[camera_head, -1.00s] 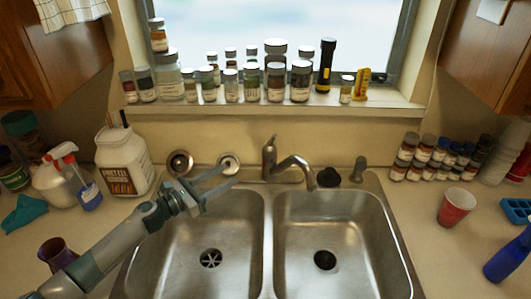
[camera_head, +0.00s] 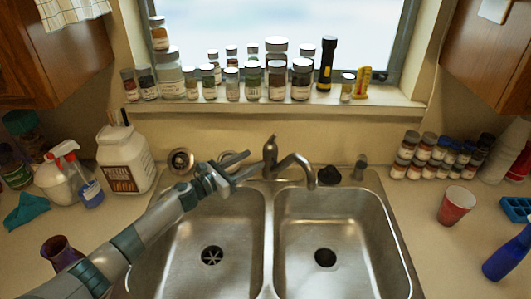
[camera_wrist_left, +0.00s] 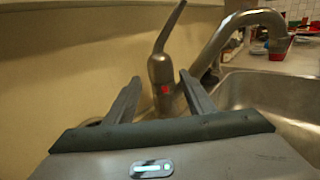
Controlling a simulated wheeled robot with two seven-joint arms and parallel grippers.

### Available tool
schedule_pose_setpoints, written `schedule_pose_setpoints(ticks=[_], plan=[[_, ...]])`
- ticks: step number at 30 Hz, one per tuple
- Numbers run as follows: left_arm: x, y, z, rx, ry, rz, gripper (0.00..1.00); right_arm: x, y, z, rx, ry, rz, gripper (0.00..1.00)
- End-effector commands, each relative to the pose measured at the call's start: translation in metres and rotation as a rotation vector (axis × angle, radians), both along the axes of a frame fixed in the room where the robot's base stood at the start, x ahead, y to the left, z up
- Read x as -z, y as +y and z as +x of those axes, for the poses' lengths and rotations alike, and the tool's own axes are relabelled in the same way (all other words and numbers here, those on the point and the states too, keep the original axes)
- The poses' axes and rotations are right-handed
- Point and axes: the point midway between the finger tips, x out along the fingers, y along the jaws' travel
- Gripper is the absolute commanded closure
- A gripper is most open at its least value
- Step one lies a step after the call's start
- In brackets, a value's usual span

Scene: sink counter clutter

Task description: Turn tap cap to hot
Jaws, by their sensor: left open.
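The metal tap (camera_head: 270,160) stands behind the divider of the double sink, its spout (camera_head: 300,163) curving to the right. In the left wrist view the tap cap (camera_wrist_left: 160,68) carries a thin lever (camera_wrist_left: 170,27) that points up, and a red mark (camera_wrist_left: 165,89) shows on its front. My left gripper (camera_head: 250,164) is open and empty, just left of the tap. In the left wrist view its two fingers (camera_wrist_left: 160,90) point at the tap body, which shows between them farther off. My right gripper is not in view.
The double sink (camera_head: 268,240) lies below the tap. Several jars and a flashlight (camera_head: 326,65) stand on the windowsill behind. A white jug (camera_head: 124,160) and spray bottle (camera_head: 75,172) are at left, a red cup (camera_head: 456,205) at right. A black stopper (camera_head: 329,177) sits right of the spout.

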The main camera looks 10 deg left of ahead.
Motion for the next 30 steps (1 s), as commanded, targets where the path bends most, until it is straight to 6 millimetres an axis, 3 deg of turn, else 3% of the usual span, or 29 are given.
schedule_pose_setpoints(ticks=[6, 12, 26, 30], plan=[[0.001, -0.024, 0.031, 0.001, 0.0, -0.001, 0.51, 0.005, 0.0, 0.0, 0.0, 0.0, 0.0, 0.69], [0.001, -0.038, 0.05, 0.0, 0.001, -0.001, 0.51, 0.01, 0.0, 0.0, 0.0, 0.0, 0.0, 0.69], [0.0, -0.043, 0.057, 0.0, 0.001, 0.001, 0.51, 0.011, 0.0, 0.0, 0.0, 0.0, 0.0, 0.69], [0.0, -0.043, 0.057, 0.0, 0.001, 0.001, 0.79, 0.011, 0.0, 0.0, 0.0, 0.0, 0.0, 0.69]])
